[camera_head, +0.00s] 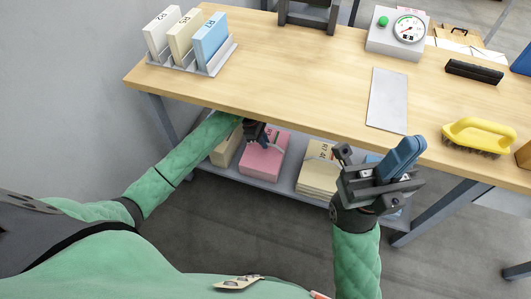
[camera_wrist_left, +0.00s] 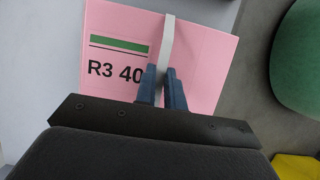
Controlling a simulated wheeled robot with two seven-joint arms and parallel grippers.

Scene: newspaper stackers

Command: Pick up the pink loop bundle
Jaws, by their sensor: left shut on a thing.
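The pink bundle (camera_head: 264,160) lies on the low shelf under the table, beneath its front edge. In the left wrist view the pink bundle (camera_wrist_left: 205,70) shows a green bar, the print "R3 40" and a pale loop (camera_wrist_left: 167,42) across its top. My left gripper (camera_head: 270,138) reaches under the table edge to it. The blue fingertips of my left gripper (camera_wrist_left: 162,84) are shut on the loop near the bundle's edge. My right gripper (camera_head: 398,158) is raised in front of the table; its finger gap cannot be made out.
Cream bundles (camera_head: 318,170) lie beside the pink one on the shelf (camera_head: 285,187). The table (camera_head: 290,85) overhangs my left arm. On it stand a rack (camera_head: 222,58) of upright blocks, a dial scale (camera_head: 395,40), a grey plate (camera_head: 388,98) and a yellow brush (camera_head: 478,132).

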